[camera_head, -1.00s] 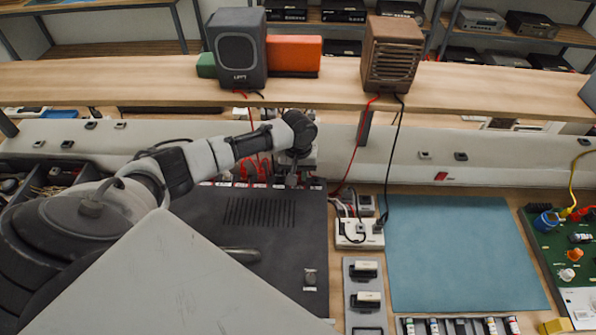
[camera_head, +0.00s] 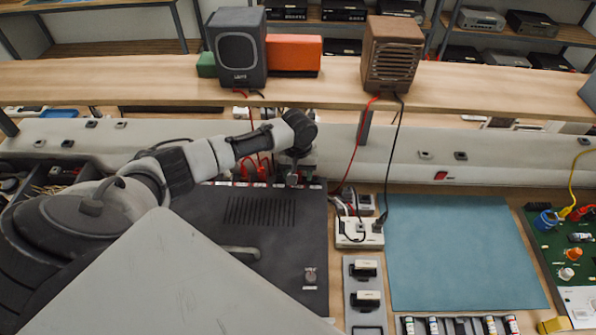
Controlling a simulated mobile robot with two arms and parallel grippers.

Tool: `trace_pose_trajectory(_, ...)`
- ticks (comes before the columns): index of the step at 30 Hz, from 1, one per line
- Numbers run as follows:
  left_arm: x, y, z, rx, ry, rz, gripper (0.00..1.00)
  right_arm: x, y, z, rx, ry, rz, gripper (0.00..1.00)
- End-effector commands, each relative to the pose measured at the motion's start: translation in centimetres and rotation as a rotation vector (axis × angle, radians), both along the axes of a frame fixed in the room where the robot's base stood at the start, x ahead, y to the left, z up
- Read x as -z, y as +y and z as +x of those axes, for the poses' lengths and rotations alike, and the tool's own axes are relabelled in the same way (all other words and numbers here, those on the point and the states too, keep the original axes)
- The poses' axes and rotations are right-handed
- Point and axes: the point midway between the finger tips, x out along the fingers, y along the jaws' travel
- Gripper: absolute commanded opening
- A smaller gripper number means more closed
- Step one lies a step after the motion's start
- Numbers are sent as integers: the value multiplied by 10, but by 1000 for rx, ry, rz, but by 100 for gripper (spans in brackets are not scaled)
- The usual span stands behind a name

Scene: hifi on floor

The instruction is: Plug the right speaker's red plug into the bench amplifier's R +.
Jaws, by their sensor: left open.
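The right speaker (camera_head: 392,52) is brown and stands on the wooden shelf. The bench amplifier (camera_head: 285,245) is the wide dark box with a vented top. White labels line its back edge, too small to read, and its rear sockets are hidden. My left gripper (camera_head: 293,177) is open, pointing down at the amplifier's back edge; its fingertips are small and partly hidden. My right gripper is not in view.
A grey speaker (camera_head: 237,50) stands left on the shelf (camera_head: 310,85). Red plugs (camera_head: 262,170) show behind the amplifier, left of my gripper. A power strip (camera_head: 360,233), a clear blue mat (camera_head: 460,255) and a green circuit board (camera_head: 560,240) lie to the right.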

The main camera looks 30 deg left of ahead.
Motion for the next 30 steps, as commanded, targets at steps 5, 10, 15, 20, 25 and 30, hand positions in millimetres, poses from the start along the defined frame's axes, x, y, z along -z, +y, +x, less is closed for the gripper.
trace_pose_trajectory(5, -7, 0, 1, 0, -1, 0, 51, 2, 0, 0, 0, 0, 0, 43)
trace_pose_trajectory(10, -35, 0, 1, 1, -6, 0, 51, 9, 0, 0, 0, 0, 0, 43)
trace_pose_trajectory(15, -70, 0, 1, 1, -6, 0, 51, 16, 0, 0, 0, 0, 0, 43)
trace_pose_trajectory(20, -95, 0, 1, 0, -3, -1, 51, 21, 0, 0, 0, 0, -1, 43)
trace_pose_trajectory(25, -108, 0, 0, 0, -1, 1, 51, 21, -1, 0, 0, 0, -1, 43)
trace_pose_trajectory(30, -117, 0, 0, 0, 0, 0, 51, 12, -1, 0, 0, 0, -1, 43)
